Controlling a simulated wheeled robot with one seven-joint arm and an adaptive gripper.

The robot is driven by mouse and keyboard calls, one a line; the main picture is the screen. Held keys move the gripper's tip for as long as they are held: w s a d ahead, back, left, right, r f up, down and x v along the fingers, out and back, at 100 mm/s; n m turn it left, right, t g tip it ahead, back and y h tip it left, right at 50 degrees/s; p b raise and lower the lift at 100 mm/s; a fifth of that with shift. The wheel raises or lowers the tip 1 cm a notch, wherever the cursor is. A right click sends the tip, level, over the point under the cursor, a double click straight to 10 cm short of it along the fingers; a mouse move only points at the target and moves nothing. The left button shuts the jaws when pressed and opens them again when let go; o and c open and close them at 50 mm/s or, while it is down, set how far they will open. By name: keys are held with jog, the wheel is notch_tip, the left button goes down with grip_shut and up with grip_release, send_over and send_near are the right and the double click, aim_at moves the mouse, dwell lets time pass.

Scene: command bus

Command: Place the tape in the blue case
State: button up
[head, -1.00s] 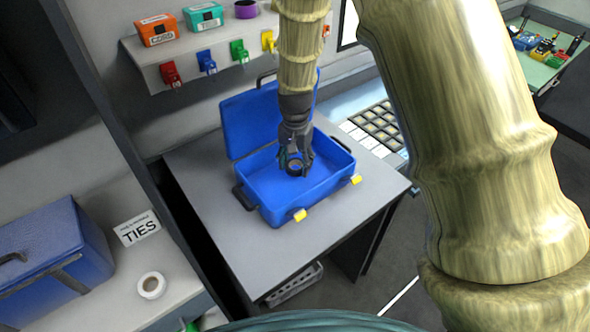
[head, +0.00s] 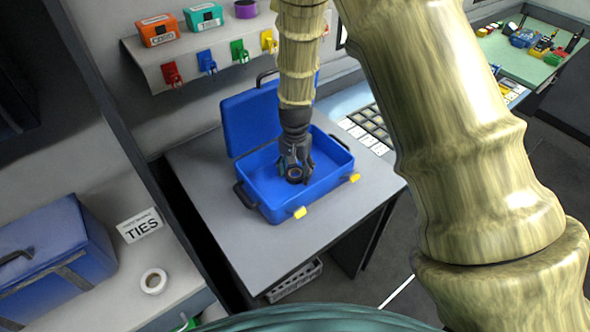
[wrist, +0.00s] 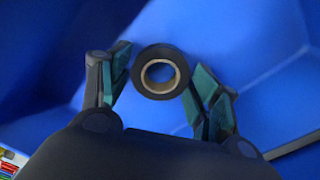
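The blue case (head: 262,198) stands open on the grey table, its lid (head: 252,121) raised at the back. I cannot tell whether the tape touches the case floor.
A wall shelf (head: 190,73) with small boxes and coloured hooks is behind the case. A white roll (head: 153,281) lies by a "TIES" sign (head: 140,226) on the left counter, beside a closed blue bag (head: 55,255). A keypad (head: 370,130) is right of the case.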

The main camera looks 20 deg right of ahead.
dwell(0.3)
jog(key=shift+r+b, duration=2)
jog(key=shift+r, duration=4.15)
